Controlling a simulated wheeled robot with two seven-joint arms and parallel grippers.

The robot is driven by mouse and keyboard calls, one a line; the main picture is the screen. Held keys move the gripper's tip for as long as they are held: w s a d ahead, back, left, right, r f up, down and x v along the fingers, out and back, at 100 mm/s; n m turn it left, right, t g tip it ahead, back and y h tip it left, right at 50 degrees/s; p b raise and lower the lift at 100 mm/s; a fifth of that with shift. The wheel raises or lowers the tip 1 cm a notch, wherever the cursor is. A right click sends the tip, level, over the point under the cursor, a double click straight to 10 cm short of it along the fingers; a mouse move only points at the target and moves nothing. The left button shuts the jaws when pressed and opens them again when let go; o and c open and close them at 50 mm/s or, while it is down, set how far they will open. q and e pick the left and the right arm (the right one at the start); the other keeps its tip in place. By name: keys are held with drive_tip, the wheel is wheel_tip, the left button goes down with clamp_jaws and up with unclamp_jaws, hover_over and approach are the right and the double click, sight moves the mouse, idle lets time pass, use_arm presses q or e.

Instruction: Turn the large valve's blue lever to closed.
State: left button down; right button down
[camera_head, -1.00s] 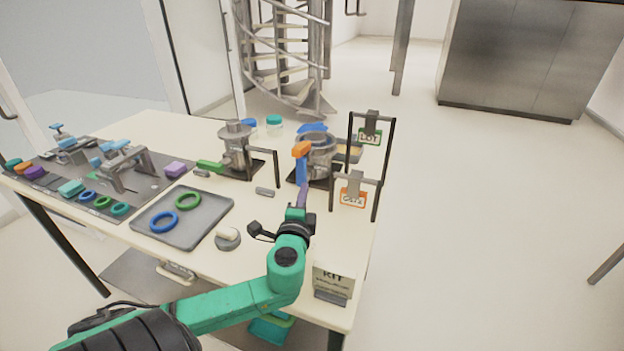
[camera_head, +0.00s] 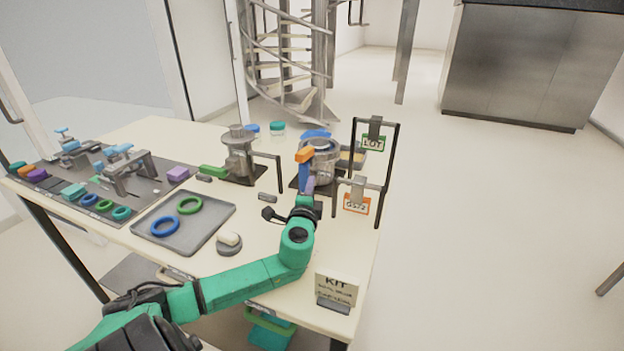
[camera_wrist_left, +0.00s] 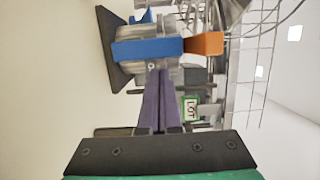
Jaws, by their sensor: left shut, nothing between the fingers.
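The large valve (camera_head: 323,160) is a grey metal body on a dark plate at the table's right side. Its blue lever (camera_head: 304,174) has an orange end (camera_head: 304,155) and stands in front of the body in the head view. In the left wrist view the blue lever (camera_wrist_left: 148,48) lies across the picture, its orange end (camera_wrist_left: 204,43) to the right. My left gripper (camera_head: 308,186) has purple fingers, shut and empty. In the wrist view the fingertips (camera_wrist_left: 160,72) are right at the lever's edge; I cannot tell whether they touch. My right gripper is not in view.
A smaller valve (camera_head: 238,150) with a green lever (camera_head: 213,171) stands to the left. Black frames carry a LOT tag (camera_head: 372,143) and an orange-edged tag (camera_head: 357,204) at the right. A grey tray (camera_head: 200,230) holds rings. A KIT sign (camera_head: 337,290) stands at the front right.

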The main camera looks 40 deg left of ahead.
sight(306, 176)
use_arm(q)
drive_tip(key=shift+x, duration=1.2)
drive_tip(key=shift+s+a+r+n, duration=0.1)
drive_tip(key=shift+a+n, duration=0.05)
drive_tip(key=shift+n, duration=0.25)
